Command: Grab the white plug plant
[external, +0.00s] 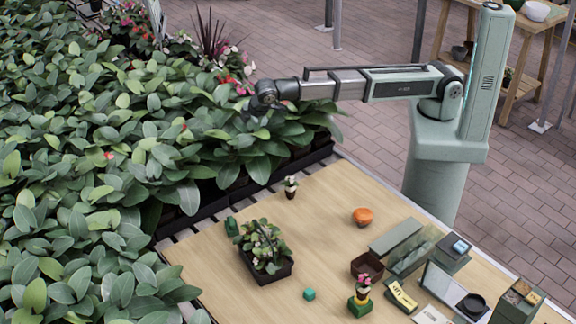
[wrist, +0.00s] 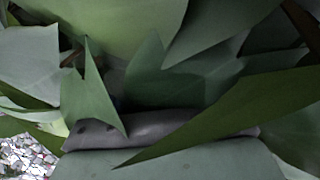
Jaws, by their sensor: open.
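A small potted plant with whitish flowers (external: 290,187), matching the white plug plant, stands upright on the wooden table near its back edge. My gripper (external: 258,110) is up and to the left of it, over the large leafy plants and apart from it. My gripper is open, and its fingers are partly lost among the leaves. In the wrist view, broad green leaves (wrist: 90,85) fill most of the picture and cover parts of my gripper. The white plug plant cannot be made out there.
Boxes crowd the right side. Dense foliage (external: 110,150) borders the left. Bare wood surrounds the white plug plant.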

